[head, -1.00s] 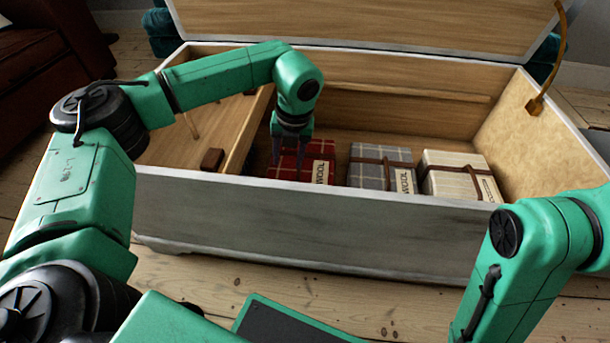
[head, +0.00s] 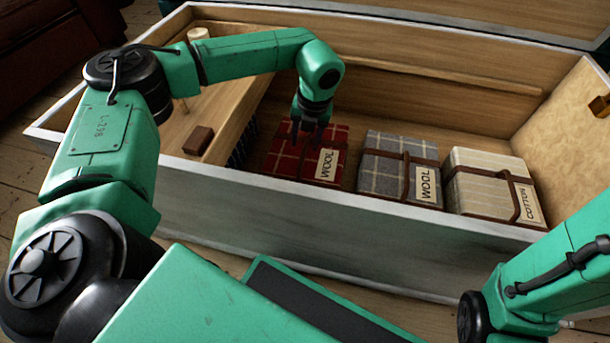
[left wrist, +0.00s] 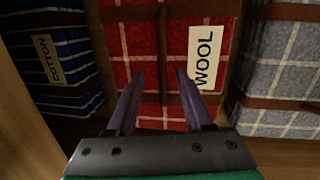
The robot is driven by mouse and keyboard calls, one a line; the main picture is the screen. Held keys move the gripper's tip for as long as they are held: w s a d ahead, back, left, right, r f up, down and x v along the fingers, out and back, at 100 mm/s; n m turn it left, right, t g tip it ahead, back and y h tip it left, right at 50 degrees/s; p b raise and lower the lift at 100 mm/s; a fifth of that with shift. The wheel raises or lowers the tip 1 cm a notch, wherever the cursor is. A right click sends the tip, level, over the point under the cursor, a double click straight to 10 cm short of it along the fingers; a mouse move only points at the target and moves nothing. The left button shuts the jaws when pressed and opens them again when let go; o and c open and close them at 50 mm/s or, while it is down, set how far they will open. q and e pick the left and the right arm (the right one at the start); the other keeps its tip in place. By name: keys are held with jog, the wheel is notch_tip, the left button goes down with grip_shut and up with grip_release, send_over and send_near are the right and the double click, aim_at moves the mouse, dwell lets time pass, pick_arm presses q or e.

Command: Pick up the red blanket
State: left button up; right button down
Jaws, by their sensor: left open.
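The red blanket (head: 327,164) is folded, with a white check, a brown strap and a "WOOL" label. It lies in the open chest, left of the grey blanket. My left gripper (head: 310,142) is over it and hides part of it. In the left wrist view the open fingers (left wrist: 160,78) point at the red blanket (left wrist: 128,55), one on each side of its strap, with nothing between them but that strap and cloth beyond. I cannot tell whether the tips touch it. Of my right arm only links show; its gripper is out of view.
The chest's front wall (head: 300,222) stands between me and the blankets. A grey checked blanket (head: 395,163) and a cream striped one (head: 480,178) lie to the right. A blue striped blanket (left wrist: 45,65) is close on the left. A wooden tray with a brown block (head: 198,140) is at the left.

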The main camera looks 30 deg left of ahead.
aim_at(305, 149)
pick_arm(q)
jog(key=f+b, duration=0.3)
jog(key=f, duration=0.2)
jog(key=shift+w+a+b, duration=0.2)
jog(key=shift+b, duration=0.15)
jog(key=shift+r, duration=0.2)
grip_shut()
jog(key=shift+r, duration=0.1)
dwell(0.5)
